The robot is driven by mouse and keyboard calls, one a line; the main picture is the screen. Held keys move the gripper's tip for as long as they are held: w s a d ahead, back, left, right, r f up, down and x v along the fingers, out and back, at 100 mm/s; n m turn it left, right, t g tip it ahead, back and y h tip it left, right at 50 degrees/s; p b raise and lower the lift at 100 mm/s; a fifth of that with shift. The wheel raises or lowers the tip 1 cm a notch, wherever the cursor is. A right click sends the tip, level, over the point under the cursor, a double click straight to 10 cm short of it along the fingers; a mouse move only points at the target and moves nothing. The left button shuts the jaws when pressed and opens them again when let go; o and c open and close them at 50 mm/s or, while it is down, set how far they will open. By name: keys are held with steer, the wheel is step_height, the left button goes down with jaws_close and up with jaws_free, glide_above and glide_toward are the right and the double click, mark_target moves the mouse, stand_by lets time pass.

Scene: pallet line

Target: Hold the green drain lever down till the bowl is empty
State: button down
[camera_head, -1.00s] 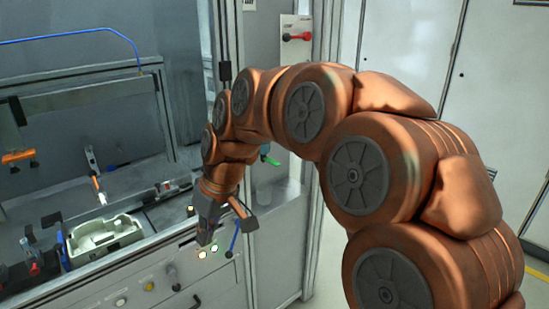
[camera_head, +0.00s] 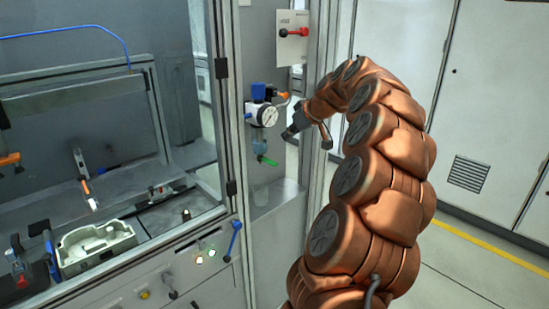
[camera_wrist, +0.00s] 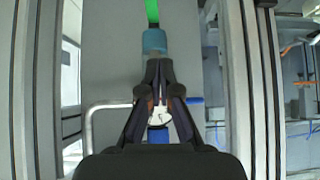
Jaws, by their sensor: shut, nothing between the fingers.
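The green drain lever (camera_head: 267,160) sticks out below the bluish bowl (camera_head: 259,141) of a filter unit with a round gauge (camera_head: 268,116) and a blue knob (camera_head: 258,91). My gripper (camera_head: 287,134) is just right of the bowl in the head view, apart from the lever. In the wrist view, the lever (camera_wrist: 152,12) is at the top edge and the bowl (camera_wrist: 154,40) lies just above my shut fingertips (camera_wrist: 158,66). The fingers partly cover the gauge and knob. I cannot tell the bowl's liquid level.
A metal frame post (camera_head: 230,140) stands left of the filter unit. A blue lever (camera_head: 234,238) and lit buttons are on the front panel below. Clear floor lies at the right.

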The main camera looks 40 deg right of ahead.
steer(key=shift+s+d, duration=0.1)
steer(key=shift+d, duration=0.45)
steer(key=shift+a, duration=0.1)
steer(key=p, duration=0.3)
glide_above(271, 162)
steer(key=s, duration=0.2)
step_height(271, 162, down, 7)
steer(key=shift+s+r, duration=0.1)
step_height(271, 162, down, 3)
steer(key=shift+f+p, duration=0.1)
steer(key=shift+p, duration=0.5)
steer(key=shift+f, duration=0.55)
steer(key=shift+f, duration=0.15)
